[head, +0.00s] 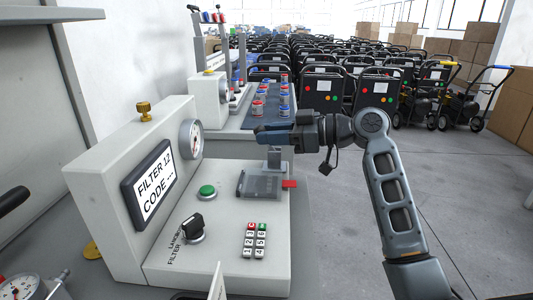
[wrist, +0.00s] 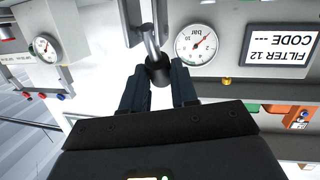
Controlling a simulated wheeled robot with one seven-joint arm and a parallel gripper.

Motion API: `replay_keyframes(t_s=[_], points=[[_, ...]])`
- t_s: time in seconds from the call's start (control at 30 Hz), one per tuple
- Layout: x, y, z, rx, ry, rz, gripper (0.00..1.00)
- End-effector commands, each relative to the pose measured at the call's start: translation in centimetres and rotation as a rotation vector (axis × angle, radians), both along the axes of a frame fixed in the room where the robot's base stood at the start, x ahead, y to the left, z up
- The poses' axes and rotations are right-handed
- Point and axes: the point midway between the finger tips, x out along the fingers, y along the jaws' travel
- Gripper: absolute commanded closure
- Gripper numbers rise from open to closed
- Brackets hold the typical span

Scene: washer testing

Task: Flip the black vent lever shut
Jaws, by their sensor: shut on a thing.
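My gripper (head: 262,134) reaches in from the right, above the far right part of the grey test station. In the wrist view its two dark fingers (wrist: 160,88) close around a black cylindrical knob (wrist: 158,70) on the end of a bare metal rod (wrist: 149,35). The knob appears to be the black vent lever's grip. In the head view my gripper hides the knob. A grey upright piece (head: 274,158) stands just below the gripper, beside a grey clamp block (head: 258,185) with a red tab (head: 290,184). I cannot tell the lever's full angle.
The station carries a pressure gauge (head: 190,138), a "FILTER 12 CODE" display (head: 150,184), a green button (head: 207,191), a black selector knob (head: 192,226) and a keypad (head: 255,240). Open floor (head: 345,220) lies right.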

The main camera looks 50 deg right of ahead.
Motion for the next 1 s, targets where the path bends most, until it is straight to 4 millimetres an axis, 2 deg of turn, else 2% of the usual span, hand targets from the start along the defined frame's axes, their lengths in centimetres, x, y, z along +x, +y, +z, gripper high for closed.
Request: replay_keyframes(t_s=[0.03,0.4,0.97,1.0], points=[[-0.18,-0.07,-0.86,0.019,-0.025,0.001,1.00],[-0.86,-0.63,-0.35,0.122,-0.157,0.001,1.00],[-0.99,-0.72,-0.04,0.144,-0.181,0.001,1.00],[-0.99,-0.73,-0.04,0.144,-0.181,0.001,0.71]])
